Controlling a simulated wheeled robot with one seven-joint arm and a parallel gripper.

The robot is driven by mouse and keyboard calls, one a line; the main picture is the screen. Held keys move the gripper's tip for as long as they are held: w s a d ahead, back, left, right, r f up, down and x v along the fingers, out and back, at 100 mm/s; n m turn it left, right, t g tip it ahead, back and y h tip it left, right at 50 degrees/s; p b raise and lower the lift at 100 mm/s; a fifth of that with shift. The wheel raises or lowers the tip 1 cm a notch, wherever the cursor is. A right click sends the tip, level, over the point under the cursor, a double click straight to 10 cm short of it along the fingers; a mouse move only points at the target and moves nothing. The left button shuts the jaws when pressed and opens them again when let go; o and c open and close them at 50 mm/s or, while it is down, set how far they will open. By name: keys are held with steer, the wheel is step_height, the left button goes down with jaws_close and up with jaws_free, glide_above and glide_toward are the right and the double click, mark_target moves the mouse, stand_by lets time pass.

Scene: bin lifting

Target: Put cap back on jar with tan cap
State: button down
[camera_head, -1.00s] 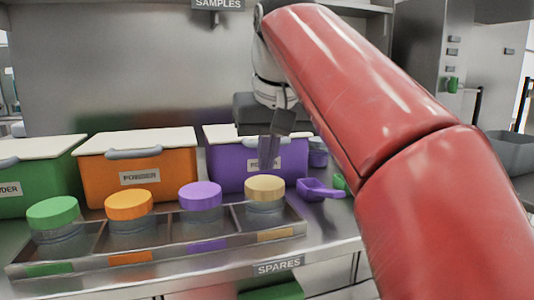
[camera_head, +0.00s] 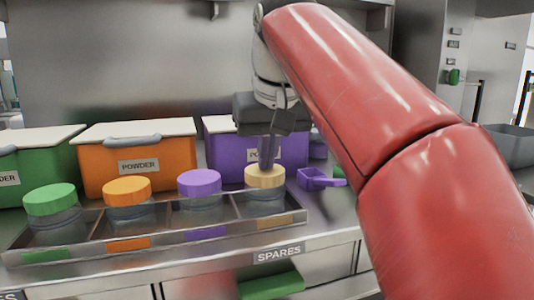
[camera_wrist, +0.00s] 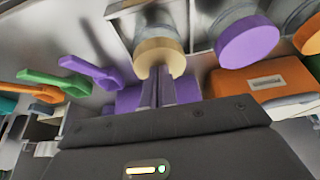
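The jar with the tan cap (camera_head: 265,178) stands in the right-hand compartment of the metal tray (camera_head: 150,246). The cap sits on top of the clear jar (camera_head: 264,201). My gripper (camera_head: 266,163) points down with its fingertips at the tan cap. In the wrist view the tan cap (camera_wrist: 158,56) lies at the tips of my gripper (camera_wrist: 160,84), and the two fingers look close together. Whether the fingertips touch or grip the cap is hidden.
Jars with green (camera_head: 50,199), orange (camera_head: 127,191) and purple caps (camera_head: 199,183) stand in the other compartments. Green, orange and purple (camera_head: 232,158) lidded bins stand behind. A purple scoop (camera_head: 314,181) lies right of the tray.

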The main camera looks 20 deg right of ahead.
steer(key=shift+r+p, duration=2.35)
steer(key=shift+r, duration=1.15)
